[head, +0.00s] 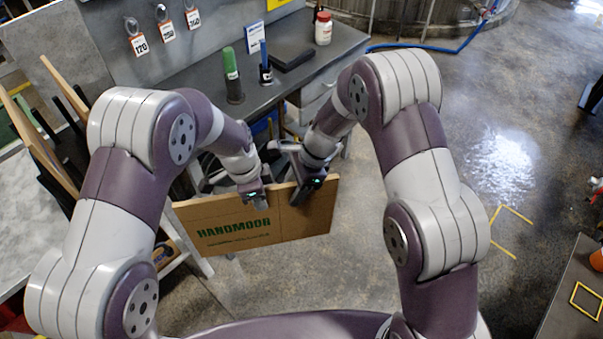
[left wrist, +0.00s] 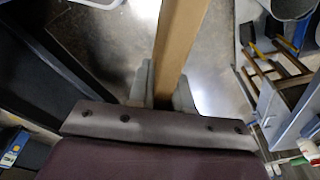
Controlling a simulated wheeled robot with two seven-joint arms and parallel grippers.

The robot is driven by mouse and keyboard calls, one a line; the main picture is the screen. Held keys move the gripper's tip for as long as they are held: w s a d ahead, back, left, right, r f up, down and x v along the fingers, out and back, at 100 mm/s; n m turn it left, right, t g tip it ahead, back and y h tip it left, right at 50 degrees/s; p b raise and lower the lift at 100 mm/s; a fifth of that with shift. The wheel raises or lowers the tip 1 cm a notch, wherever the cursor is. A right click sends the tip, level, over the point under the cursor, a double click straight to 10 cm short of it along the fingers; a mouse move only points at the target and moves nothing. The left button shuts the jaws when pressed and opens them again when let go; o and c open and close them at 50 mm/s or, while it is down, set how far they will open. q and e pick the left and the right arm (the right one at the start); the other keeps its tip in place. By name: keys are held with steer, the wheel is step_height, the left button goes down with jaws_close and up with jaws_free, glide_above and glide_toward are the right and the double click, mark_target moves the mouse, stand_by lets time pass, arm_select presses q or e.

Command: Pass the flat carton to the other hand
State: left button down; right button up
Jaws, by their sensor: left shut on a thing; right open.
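The flat carton (head: 240,228) is a brown cardboard panel with green "HANDMOOR" print, held upright on edge in the air in front of me. My left gripper (head: 256,199) is shut on its top edge near the middle. My right gripper (head: 303,190) is at the same top edge, to the right of the left one; its jaws are open around or beside the edge, and I cannot tell which. In the left wrist view the carton (left wrist: 178,50) shows edge-on as a brown strip between the left fingers (left wrist: 163,90).
A dark bench (head: 290,85) at the back holds a green-capped bottle (head: 231,65), a white jar (head: 323,28) and a black flat block (head: 292,55). Boards lean at the left. Another table (head: 575,300) stands at the lower right. Open floor lies to the right.

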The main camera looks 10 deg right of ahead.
arm_select(q)
steer(key=shift+w, duration=0.1)
arm_select(e)
steer(key=shift+f, duration=0.25)
jaws_close()
arm_select(q)
steer(key=c, duration=1)
jaws_free()
steer(key=shift+o, duration=0.2)
